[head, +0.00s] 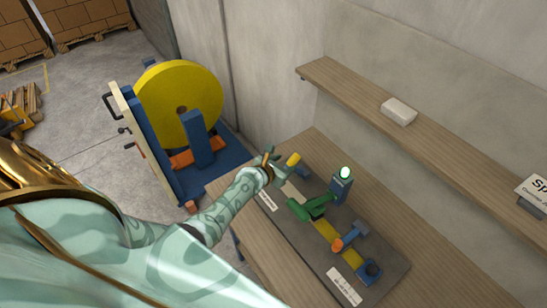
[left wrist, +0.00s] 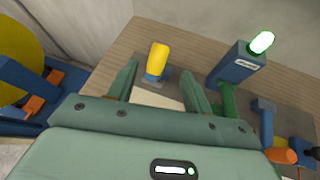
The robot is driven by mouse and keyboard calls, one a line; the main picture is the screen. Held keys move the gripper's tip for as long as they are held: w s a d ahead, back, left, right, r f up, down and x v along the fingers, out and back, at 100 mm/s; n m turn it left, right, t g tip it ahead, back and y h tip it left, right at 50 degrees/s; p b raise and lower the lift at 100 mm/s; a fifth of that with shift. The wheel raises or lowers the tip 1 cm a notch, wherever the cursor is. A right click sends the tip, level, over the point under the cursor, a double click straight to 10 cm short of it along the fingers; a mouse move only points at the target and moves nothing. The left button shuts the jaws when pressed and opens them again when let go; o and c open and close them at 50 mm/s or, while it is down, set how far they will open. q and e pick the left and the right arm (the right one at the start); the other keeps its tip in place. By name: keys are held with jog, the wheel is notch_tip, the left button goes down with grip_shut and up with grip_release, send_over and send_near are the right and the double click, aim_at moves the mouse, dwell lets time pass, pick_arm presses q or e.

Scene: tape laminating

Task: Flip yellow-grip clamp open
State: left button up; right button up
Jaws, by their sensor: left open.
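The yellow-grip clamp (head: 294,160) is at the far left end of the grey plate on the wooden bench. In the left wrist view its yellow grip (left wrist: 158,58) stands up, tilted slightly, above a blue lower part. My left gripper (head: 268,164) is just left of the clamp in the head view. In the left wrist view my left gripper (left wrist: 158,80) is open, with the yellow grip beyond and between its two fingers. I cannot tell any contact. My right gripper is not in view.
A green lever (head: 312,208) and a blue post (head: 340,187) with a lit green lamp stand mid-plate. An orange-grip clamp (head: 340,243) is at the right. A large yellow roll (head: 178,100) stands left of the bench. A wooden shelf (head: 352,88) runs along the wall.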

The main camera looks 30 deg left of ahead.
pick_arm(q)
jog(key=p+v, duration=0.2)
jog(key=v, duration=0.4)
jog(key=shift+s, duration=0.35)
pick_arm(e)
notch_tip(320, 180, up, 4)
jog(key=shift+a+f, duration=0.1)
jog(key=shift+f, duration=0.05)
pick_arm(q)
jog(key=shift+r, duration=0.1)
